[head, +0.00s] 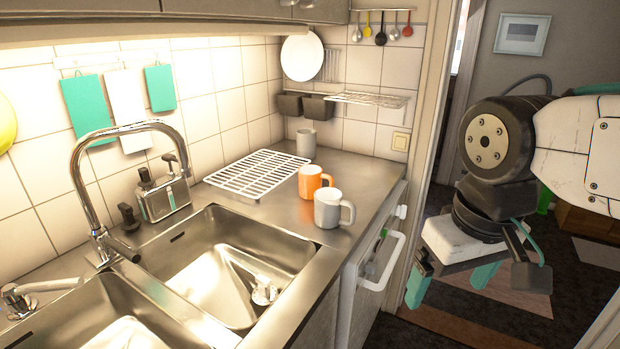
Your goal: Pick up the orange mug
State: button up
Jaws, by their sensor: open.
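The orange mug (312,182) stands upright on the steel counter, right of the drying rack. A white-grey mug (327,209) stands in front of it and slightly right, close to it. A grey cup (306,142) stands behind, at the back of the counter. My gripper (450,284) hangs at the right, away from the counter, over the floor. Its teal fingers are apart and nothing is between them.
A white drying rack (258,173) lies left of the mugs. The double sink (222,265) and curved tap (124,128) fill the left. A wire shelf (368,98) is on the back wall. A white handle (381,262) sticks out from the counter front. The door frame (432,130) stands between counter and arm.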

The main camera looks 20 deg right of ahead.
aim_at(310, 176)
jog(key=z, duration=1.45)
jog(key=i, duration=1.65)
jog(key=u, duration=3.4)
